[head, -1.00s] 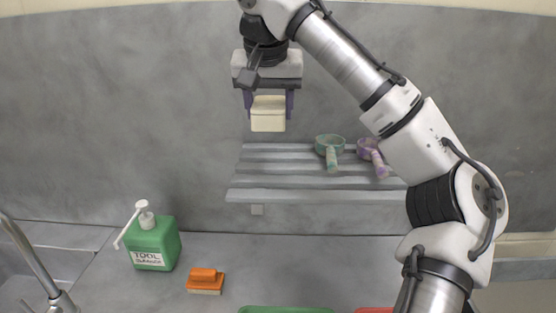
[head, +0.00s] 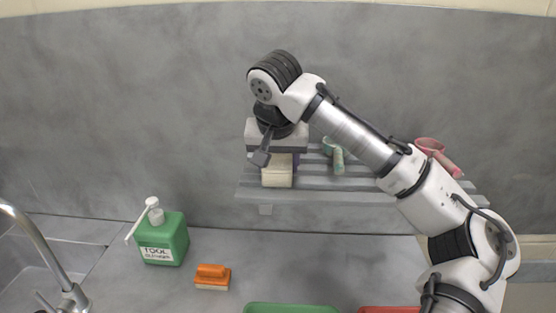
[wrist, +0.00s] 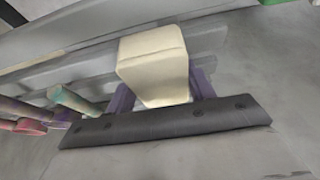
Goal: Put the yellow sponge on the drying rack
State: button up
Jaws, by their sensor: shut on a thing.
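A pale yellow sponge (head: 277,177) is held in my gripper (head: 279,164), which is shut on it. In the head view the sponge is in front of the left part of the grey slatted drying rack (head: 370,195) on the wall. The wrist view shows the sponge (wrist: 154,62) between the purple fingers, with the rack slats (wrist: 75,62) behind it. I cannot tell whether the sponge touches the slats.
A green scoop (head: 335,153) and a reddish scoop (head: 436,152) lie on the rack, partly behind my arm.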

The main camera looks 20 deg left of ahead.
jog(key=shift+f, duration=0.1)
jog(key=o, duration=0.9)
jog(key=shift+o, duration=0.2)
jog(key=b+v, duration=0.3)
jog(key=v, duration=0.9)
